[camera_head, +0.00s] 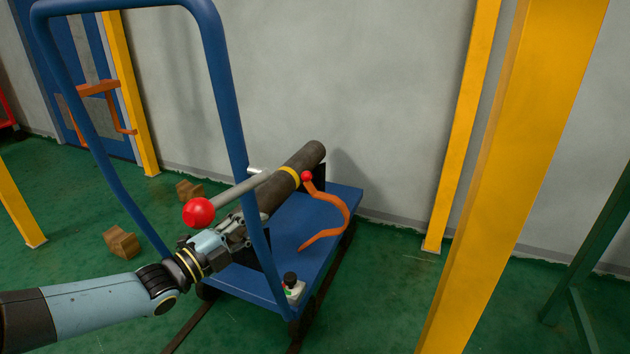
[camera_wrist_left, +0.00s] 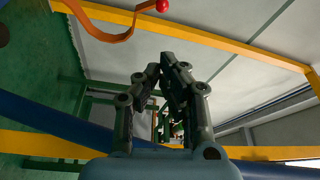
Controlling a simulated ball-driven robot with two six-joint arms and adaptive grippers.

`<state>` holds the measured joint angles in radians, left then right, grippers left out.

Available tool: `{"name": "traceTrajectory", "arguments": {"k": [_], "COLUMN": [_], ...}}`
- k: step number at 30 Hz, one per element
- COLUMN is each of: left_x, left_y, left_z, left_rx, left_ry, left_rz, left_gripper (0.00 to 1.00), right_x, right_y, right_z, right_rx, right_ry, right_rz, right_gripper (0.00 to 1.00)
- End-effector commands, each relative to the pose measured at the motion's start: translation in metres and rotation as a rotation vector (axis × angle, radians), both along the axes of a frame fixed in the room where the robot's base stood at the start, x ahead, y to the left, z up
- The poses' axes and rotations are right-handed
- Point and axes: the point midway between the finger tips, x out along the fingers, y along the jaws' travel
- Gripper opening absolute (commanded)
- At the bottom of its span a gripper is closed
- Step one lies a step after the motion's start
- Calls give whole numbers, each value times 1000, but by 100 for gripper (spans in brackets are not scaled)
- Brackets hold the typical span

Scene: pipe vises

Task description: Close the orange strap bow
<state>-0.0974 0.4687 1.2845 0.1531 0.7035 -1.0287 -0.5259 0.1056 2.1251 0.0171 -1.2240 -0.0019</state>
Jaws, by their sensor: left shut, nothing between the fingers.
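The orange strap bow (camera_head: 343,206) is a curved band that hangs open to the right of the dark pipe (camera_head: 310,158), above the blue cart deck. A red ball (camera_head: 307,177) is at its upper end, next to the yellow band (camera_head: 291,175) around the pipe. The bow also shows at the top left of the left wrist view (camera_wrist_left: 108,35). My left gripper (camera_head: 244,222) is at the near side of the pipe, left of the bow and apart from it. Its fingers (camera_wrist_left: 168,62) are shut and empty. My right gripper is out of view.
A grey lever with a large red knob (camera_head: 199,212) rises just above my left gripper. The cart's blue handle frame (camera_head: 217,75) stands close around my left arm. A yellow post (camera_head: 510,180) stands at the right.

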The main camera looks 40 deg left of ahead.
Motion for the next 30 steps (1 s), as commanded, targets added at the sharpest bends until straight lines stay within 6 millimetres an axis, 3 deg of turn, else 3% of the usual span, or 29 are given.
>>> {"name": "traceTrajectory", "arguments": {"k": [14,18,24,30], "left_x": [102,130,156,174], "left_y": [-10,-13,-16,-17], "left_z": [1,4,8,10], "left_rx": [-2,-2,-2,-2], "left_ry": [2,4,2,3], "left_rz": [0,0,-1,-1], "left_gripper": [0,0,0,0], "right_x": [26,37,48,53], "right_y": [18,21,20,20], "right_z": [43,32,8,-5], "right_rx": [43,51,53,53], "right_ry": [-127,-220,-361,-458], "right_rz": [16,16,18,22], "right_gripper": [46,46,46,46]}}
